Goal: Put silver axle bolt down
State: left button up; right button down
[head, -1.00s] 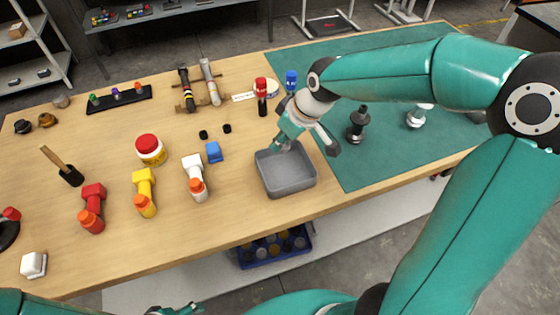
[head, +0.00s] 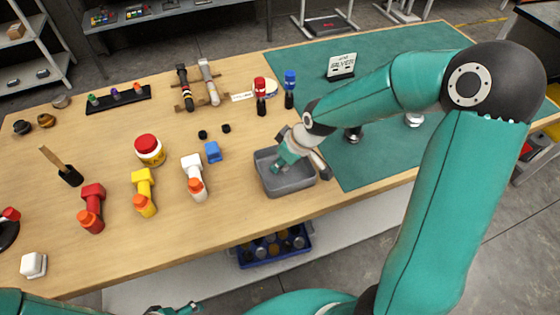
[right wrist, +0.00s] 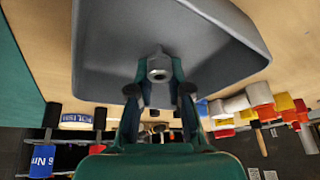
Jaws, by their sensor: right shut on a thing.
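My right gripper (head: 278,168) reaches down into the grey tray (head: 292,187) on the wooden bench. In the right wrist view the gripper (right wrist: 160,92) is shut on the silver axle bolt (right wrist: 159,67), whose round hollow end shows between the fingertips. The tray's grey inside (right wrist: 105,45) lies just beyond the bolt; whether the bolt touches its floor I cannot tell. The bolt is hidden in the head view. A part of my left gripper (head: 175,309) shows at the bottom edge of the head view, too cut off to judge its jaws.
A sign reading SILVER (head: 341,66) stands on the green mat (head: 375,165).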

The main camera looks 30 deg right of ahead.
jog(key=c, duration=1.1)
grip_release()
jog(key=v, duration=1.2)
